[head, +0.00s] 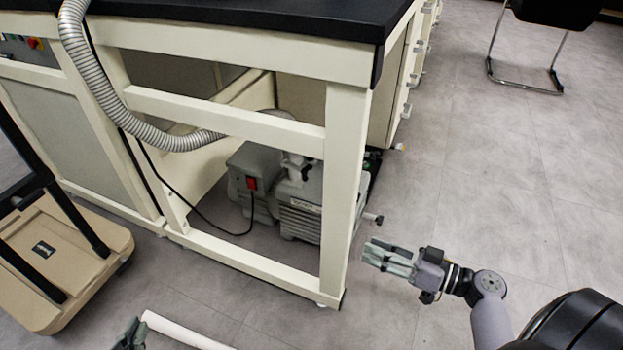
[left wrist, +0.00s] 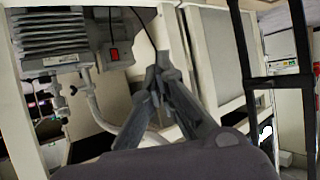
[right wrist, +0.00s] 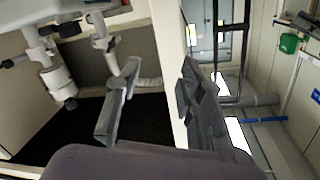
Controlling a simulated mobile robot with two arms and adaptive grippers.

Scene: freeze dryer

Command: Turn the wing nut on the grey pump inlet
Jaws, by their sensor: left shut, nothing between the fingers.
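The grey pump (head: 304,207) stands on the floor under the bench, behind the cream frame. Its pale inlet fitting (head: 297,166) rises from the top; the wing nut is too small to make out there. In the left wrist view the pump (left wrist: 60,38) appears upside down. The right wrist view shows pale pipe fittings (right wrist: 55,75) with dark knobs at left; I cannot tell which part is the wing nut. My right gripper (head: 368,252) is open and empty, outside the frame, right of the front post. My left gripper (left wrist: 160,75) is shut and empty, low at the left, away from the pump.
A cream post (head: 342,190) and lower rail (head: 250,262) stand between me and the pump. A ribbed hose (head: 140,128) hangs down from the bench. A black cable (head: 190,212) runs to the pump's red switch. A beige wheeled base (head: 75,265) is at left.

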